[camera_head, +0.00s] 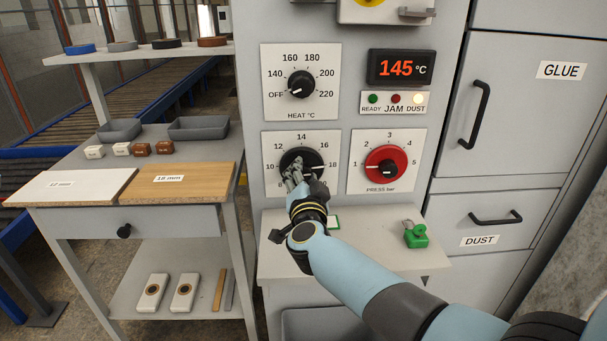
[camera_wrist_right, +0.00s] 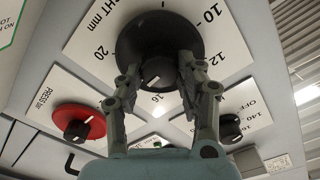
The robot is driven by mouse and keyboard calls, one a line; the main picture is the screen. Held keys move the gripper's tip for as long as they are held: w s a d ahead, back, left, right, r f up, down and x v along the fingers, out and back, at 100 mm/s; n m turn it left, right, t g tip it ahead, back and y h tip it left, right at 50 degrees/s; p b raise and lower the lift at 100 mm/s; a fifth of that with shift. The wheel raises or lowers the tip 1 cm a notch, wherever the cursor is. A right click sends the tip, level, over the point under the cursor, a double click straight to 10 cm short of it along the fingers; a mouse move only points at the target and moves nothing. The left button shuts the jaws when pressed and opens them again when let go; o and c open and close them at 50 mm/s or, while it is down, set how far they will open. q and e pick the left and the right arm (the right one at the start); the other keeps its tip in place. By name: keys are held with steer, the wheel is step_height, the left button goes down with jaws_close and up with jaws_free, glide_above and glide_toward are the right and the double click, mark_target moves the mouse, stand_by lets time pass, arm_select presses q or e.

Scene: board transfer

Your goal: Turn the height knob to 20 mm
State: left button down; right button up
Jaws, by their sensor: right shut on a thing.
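The height knob (camera_head: 291,157) is a black round dial on a white plate, with numbers from 8 upward around it. My right gripper (camera_head: 297,183) reaches it from below and in front, and hides part of the dial and scale. In the right wrist view, the fingers of my right gripper (camera_wrist_right: 158,85) are shut on the black knob (camera_wrist_right: 160,38), one on each side. The 20 (camera_wrist_right: 103,52) shows left of the knob. My left gripper is not in view.
The red press knob (camera_head: 374,164) is close on the right. The heat knob (camera_head: 301,84) is above, beside a display (camera_head: 401,68) reading 145 °C. The dust lamp (camera_head: 418,99) glows. A green padlock (camera_head: 416,237) sits on the ledge below.

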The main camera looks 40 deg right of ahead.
steer(key=m, duration=0.4)
steer(key=shift+f+m, duration=0.15)
steer(key=shift+m, duration=0.15)
steer(key=m+b, duration=0.1)
steer(key=m, duration=0.4)
steer(key=shift+f, duration=0.1)
steer(key=shift+m, duration=0.3)
steer(key=o, duration=1.1)
steer(key=shift+s, duration=0.1)
steer(key=v, duration=1.2)
